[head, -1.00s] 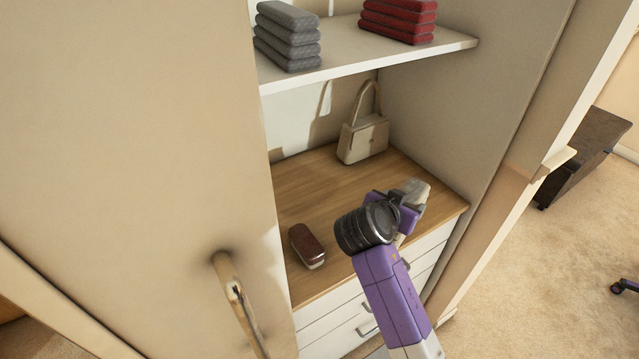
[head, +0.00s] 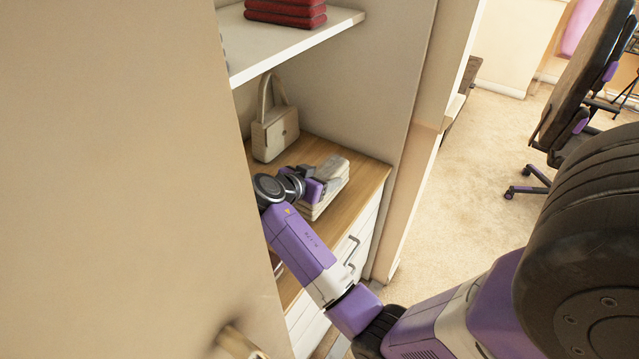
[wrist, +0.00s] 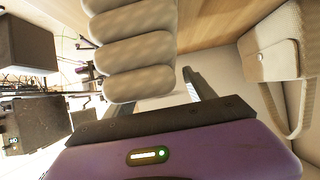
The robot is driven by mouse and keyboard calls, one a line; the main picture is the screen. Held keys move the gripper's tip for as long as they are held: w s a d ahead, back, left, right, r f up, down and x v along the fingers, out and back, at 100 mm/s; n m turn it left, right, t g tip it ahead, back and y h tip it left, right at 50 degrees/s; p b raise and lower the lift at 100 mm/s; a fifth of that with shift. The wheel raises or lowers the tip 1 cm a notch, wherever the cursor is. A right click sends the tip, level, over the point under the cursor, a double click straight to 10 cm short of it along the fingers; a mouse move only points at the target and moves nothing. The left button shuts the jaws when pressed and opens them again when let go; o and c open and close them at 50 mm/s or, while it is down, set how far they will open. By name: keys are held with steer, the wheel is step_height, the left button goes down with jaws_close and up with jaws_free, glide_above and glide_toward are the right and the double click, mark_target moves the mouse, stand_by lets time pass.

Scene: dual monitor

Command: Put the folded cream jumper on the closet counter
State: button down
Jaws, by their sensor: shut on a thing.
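The folded cream jumper (head: 328,201) is a thick stack of pale folds at the right end of the wooden closet counter (head: 362,177). In the wrist view the jumper (wrist: 138,52) shows its rounded folds close to my gripper, with the wood behind it. My gripper (head: 322,184) is shut on the jumper, inside the closet. I cannot tell whether the jumper touches the counter or hangs just above it. My wrist hides part of the jumper in the head view.
A cream handbag (head: 275,135) stands at the back of the counter, left of the jumper. A shelf (head: 290,40) with folded red clothes (head: 285,12) is above. The closet door (head: 120,180) fills the left. An office chair (head: 580,90) stands at the right.

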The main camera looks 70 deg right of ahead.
steer(key=shift+f, duration=1.25)
steer(key=shift+f, duration=0.2)
steer(key=shift+c, duration=1.6)
jaws_free()
steer(key=shift+r, duration=0.1)
